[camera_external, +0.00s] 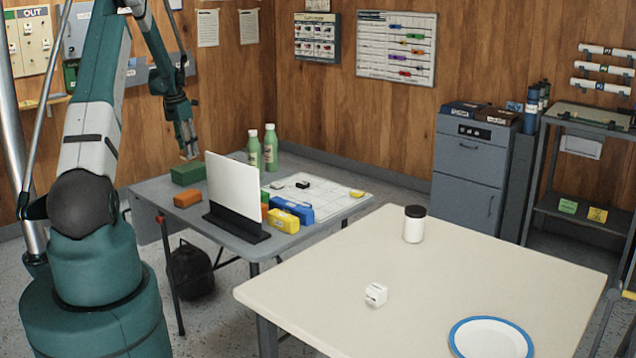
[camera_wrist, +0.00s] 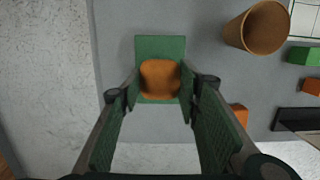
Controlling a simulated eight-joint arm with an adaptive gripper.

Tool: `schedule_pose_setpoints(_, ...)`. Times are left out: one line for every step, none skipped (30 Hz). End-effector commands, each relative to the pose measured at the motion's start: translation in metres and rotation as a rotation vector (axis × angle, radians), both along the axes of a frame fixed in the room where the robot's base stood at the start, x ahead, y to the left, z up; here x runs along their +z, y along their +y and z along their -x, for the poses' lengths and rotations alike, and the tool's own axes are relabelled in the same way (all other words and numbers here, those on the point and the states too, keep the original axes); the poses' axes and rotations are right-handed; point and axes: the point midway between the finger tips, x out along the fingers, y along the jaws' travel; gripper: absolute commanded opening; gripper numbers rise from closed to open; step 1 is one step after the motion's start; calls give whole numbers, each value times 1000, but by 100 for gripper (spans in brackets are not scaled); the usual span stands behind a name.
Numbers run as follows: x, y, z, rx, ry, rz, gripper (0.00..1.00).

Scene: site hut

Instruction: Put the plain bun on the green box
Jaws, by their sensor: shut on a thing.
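The plain bun (camera_wrist: 160,79) is orange-brown and sits between my fingertips in the wrist view. My gripper (camera_wrist: 160,88) is shut on it. The green box (camera_wrist: 160,47) lies directly behind and below the bun in that view, showing around it. I cannot tell whether the bun touches the box. In the external view my gripper (camera_external: 188,152) points down just above the green box (camera_external: 188,174), at the back left of the grey table. I cannot make out the bun there.
A white panel (camera_external: 235,190) on a black stand rises right of the box. An orange block (camera_external: 187,198) lies in front. Two green bottles (camera_external: 262,148) stand behind. A brown cup (camera_wrist: 257,27) shows in the wrist view. The cream table (camera_external: 330,270) is mostly clear.

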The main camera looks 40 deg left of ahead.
Motion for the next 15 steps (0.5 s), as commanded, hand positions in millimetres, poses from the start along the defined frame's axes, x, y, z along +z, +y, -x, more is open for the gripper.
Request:
schedule_pose_setpoints(-4, 0, 0, 0, 0, 0, 21)
schedule_pose_setpoints(-7, 0, 0, 0, 0, 0, 21)
schedule_pose_setpoints(-11, 0, 0, 0, 0, 0, 21)
schedule_pose_setpoints(-14, 0, 0, 0, 0, 0, 21)
schedule_pose_setpoints(-18, 0, 0, 0, 0, 0, 21)
schedule_pose_setpoints(-23, 0, 0, 0, 0, 0, 21)
schedule_pose_setpoints(-26, 0, 0, 0, 0, 0, 21)
schedule_pose_setpoints(-28, 0, 0, 0, 0, 0, 21)
schedule_pose_setpoints(-31, 0, 0, 0, 0, 0, 21)
schedule_pose_setpoints(-33, 0, 0, 0, 0, 0, 21)
schedule_pose_setpoints(-34, 0, 0, 0, 0, 0, 21)
schedule_pose_setpoints(-35, 0, 0, 0, 0, 0, 21)
schedule_pose_setpoints(-35, 0, 0, 0, 0, 0, 21)
schedule_pose_setpoints(-35, 0, 0, 0, 0, 0, 21)
schedule_pose_setpoints(-35, 0, 0, 0, 0, 0, 21)
